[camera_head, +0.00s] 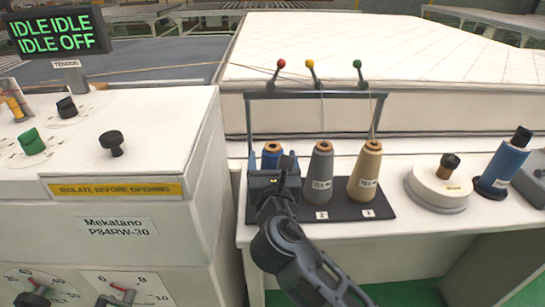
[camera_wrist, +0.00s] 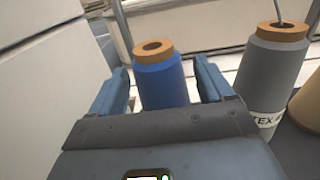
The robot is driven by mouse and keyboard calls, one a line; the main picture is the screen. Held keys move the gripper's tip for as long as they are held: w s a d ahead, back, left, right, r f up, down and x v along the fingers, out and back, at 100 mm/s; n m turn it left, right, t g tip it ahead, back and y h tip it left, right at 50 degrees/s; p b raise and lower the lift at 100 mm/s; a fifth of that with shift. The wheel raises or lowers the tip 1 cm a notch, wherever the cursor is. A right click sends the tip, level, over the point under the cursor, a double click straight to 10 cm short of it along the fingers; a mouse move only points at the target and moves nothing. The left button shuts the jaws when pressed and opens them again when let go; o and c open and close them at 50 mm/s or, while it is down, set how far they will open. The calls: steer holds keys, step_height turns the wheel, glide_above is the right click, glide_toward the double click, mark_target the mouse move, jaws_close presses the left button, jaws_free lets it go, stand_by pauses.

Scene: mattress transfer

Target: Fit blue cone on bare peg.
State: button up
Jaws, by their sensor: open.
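A blue cone (camera_head: 271,155) with a brown top stands upright at the left place of the dark rack base (camera_head: 340,211). In the wrist view the blue cone (camera_wrist: 162,88) stands between and just beyond the two blue-grey fingers. My gripper (camera_head: 273,180) is open in front of it and hides its lower part in the head view. In the wrist view the fingers of my gripper (camera_wrist: 163,80) are spread, with a visible gap on each side of the cone. Its foot and any peg under it are hidden. No bare peg shows on the rack.
A grey cone (camera_head: 320,172) and a tan cone (camera_head: 364,172) stand to the right on the rack. A dark frame (camera_head: 318,95) rises behind. A white round device (camera_head: 440,184) and a blue cylinder (camera_head: 503,163) stand farther right. A white cabinet (camera_head: 130,230) borders the left.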

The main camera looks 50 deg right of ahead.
steer(key=v, duration=0.6)
steer(key=shift+b, duration=0.3)
